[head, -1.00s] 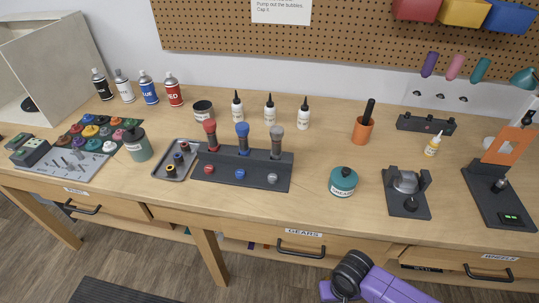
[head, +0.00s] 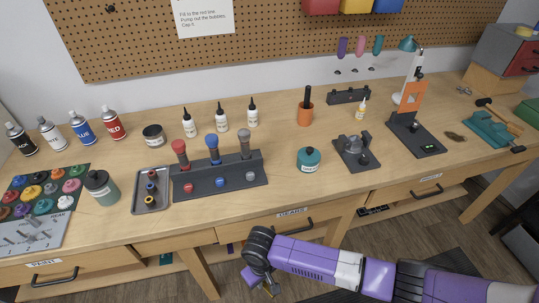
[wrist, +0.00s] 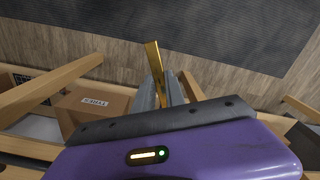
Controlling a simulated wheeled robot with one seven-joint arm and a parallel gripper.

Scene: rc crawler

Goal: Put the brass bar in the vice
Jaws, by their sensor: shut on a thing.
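The brass bar (wrist: 155,60) is a thin golden strip in the wrist view. My gripper (wrist: 160,92) is shut on it, and the bar sticks out beyond the grey fingers. In the head view my gripper (head: 262,284) hangs low in front of the bench, beside a table leg, and only a small golden bit of the bar shows there. The teal vice (head: 488,129) stands on the bench at the far right, far from my gripper. Its jaw gap is too small to make out.
A wooden-handled hammer (head: 503,118) lies by the vice. Floor is open in front of the bench at right.

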